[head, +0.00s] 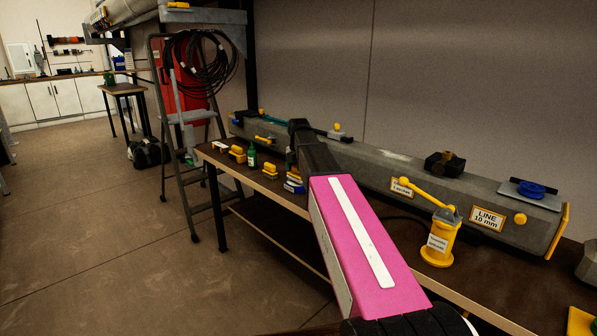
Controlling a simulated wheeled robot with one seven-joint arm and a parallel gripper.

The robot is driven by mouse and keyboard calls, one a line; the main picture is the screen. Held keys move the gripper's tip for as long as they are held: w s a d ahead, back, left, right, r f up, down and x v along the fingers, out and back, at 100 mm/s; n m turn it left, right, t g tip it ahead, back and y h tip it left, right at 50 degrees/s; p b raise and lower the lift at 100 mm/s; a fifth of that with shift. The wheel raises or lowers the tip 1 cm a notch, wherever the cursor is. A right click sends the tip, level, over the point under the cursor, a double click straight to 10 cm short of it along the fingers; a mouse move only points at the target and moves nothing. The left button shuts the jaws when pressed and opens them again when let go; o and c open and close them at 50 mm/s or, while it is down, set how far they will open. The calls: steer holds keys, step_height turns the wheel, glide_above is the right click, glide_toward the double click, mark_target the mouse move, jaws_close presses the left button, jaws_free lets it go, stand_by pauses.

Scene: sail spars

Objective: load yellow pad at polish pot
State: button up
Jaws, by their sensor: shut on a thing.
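My arm reaches from the lower right over the bench, its pink link in front. Its dark far end bends down to my gripper (292,164), which is small and partly hidden by the arm. The gripper is shut on a small yellow piece, apparently the yellow pad (293,174). This sits right at a blue and white tin (293,187), apparently the polish pot. I cannot tell whether pad and tin touch. Yellow blocks (270,170) and (237,154) stand to the left on the bench, with a green bottle (252,155) between them.
The long bench (470,293) carries a grey spar (370,179) along its back, with yellow knobs and labels. A yellow canister (438,243) stands in front of the spar, right of my arm. A stepladder (188,130) stands at the bench's far end. The floor at left is open.

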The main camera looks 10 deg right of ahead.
steer(key=shift+f, duration=0.5)
stand_by(1.3)
steer(key=shift+r, duration=3.55)
